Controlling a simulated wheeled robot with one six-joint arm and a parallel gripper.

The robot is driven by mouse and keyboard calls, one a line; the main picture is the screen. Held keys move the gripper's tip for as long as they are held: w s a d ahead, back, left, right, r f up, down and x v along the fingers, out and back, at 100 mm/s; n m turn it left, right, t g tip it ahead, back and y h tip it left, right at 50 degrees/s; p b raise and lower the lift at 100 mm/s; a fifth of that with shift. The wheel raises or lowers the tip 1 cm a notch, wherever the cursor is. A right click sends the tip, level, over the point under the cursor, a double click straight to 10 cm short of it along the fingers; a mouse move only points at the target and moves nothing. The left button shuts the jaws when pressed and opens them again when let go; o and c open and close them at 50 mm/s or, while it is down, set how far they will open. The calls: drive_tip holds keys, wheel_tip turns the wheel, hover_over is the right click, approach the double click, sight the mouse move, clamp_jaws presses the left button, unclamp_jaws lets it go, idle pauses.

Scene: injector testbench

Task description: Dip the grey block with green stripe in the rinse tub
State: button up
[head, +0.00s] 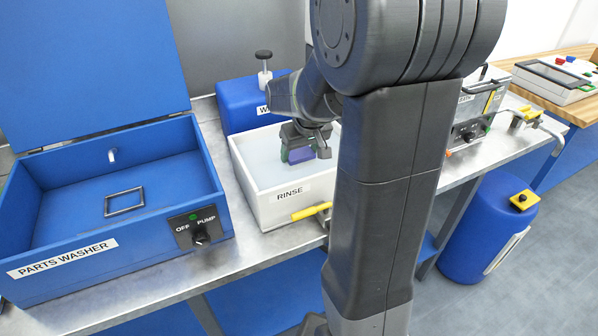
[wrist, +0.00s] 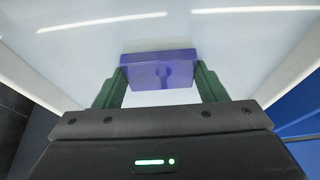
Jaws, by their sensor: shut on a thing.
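My gripper (head: 303,147) is inside the white rinse tub (head: 283,211), low over the pale liquid. Its green fingers show in the wrist view (wrist: 160,82), shut on a purple-blue block (wrist: 158,71) from both sides. The block also shows in the head view (head: 301,155). A greyish strip lies along its far edge in the wrist view. I see no green stripe on the block. I cannot tell whether its underside touches the liquid.
The blue parts washer (head: 125,243) stands open at left, with a dark square frame (head: 124,202) inside. A blue container (head: 243,103) with a pump top is behind the tub. A yellow handle (head: 311,211) is at the tub's front. A grey machine (head: 478,110) stands to the right.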

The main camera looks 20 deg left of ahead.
sight(300, 154)
drive_tip(key=shift+r+p, duration=2.95)
drive_tip(key=shift+r, duration=1.4)
